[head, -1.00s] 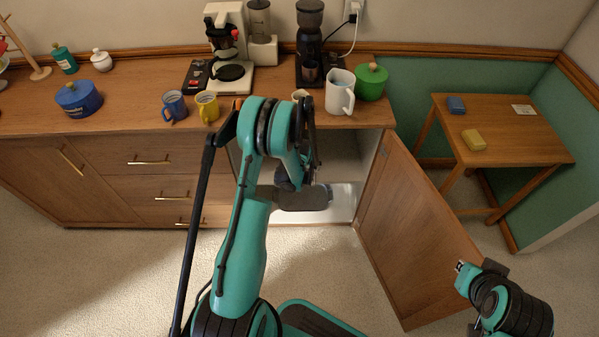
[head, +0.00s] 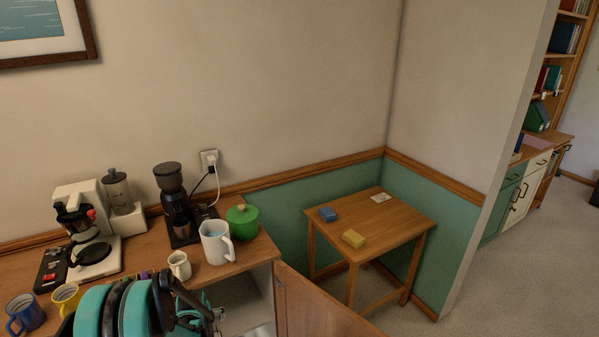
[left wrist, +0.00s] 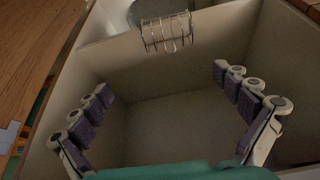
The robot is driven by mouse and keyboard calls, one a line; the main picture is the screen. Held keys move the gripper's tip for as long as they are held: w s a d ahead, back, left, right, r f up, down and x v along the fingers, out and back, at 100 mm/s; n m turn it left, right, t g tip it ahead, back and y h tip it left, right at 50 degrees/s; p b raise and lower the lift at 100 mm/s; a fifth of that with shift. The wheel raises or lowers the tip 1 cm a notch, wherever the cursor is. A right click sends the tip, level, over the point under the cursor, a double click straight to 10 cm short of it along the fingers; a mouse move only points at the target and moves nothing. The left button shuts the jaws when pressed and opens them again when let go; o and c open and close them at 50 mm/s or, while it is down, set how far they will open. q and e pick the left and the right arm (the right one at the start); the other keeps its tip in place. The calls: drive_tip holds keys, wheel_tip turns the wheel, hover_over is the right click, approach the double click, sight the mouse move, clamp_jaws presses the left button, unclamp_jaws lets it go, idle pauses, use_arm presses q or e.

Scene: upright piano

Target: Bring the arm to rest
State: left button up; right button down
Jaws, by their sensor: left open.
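My left gripper (left wrist: 163,82) is open and empty in the left wrist view, its two jointed fingers spread wide. It is over or inside a pale-walled compartment (left wrist: 165,120), with bare floor and wall between the fingers. My teal left arm (head: 138,312) shows at the bottom left of the head view, in front of the counter and by the open cabinet (head: 240,300). Its gripper cannot be made out there. My right arm and gripper are out of view.
A wire holder (left wrist: 166,33) hangs at the compartment's far edge. The open cabinet door (head: 315,305) stands right of my arm.

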use_arm(q)
drive_tip(key=s+d+r+m, duration=0.1)
drive_tip(key=s+d+r, duration=0.3)
drive_tip(key=r, duration=0.3)
drive_tip(key=s+d+r+m+t+h, duration=0.1)
drive_tip(key=s+d+r, duration=0.3)
drive_tip(key=s+r, duration=0.2)
drive_tip(key=s+d+r+m+t, duration=0.1)
drive_tip(key=s+d+r, duration=0.3)
drive_tip(key=r, duration=0.5)
drive_tip(key=shift+s+d+r+m, duration=0.15)
drive_tip(key=shift+s+d+m, duration=0.2)
drive_tip(key=shift+s+m, duration=0.05)
drive_tip(key=shift+m+t+h, duration=0.5)
drive_tip(key=shift+m+h, duration=0.1)
drive_tip(key=shift+m, duration=0.3)
drive_tip(key=s+d, duration=0.1)
drive_tip(key=s, duration=0.2)
drive_tip(key=s+d, duration=0.1)
drive_tip(key=s, duration=0.2)
drive_tip(key=s+d+r, duration=0.1)
drive_tip(key=s+d, duration=0.1)
drive_tip(key=s, duration=0.1)
drive_tip(key=shift+s, duration=0.2)
drive_tip(key=shift+c, duration=0.3)
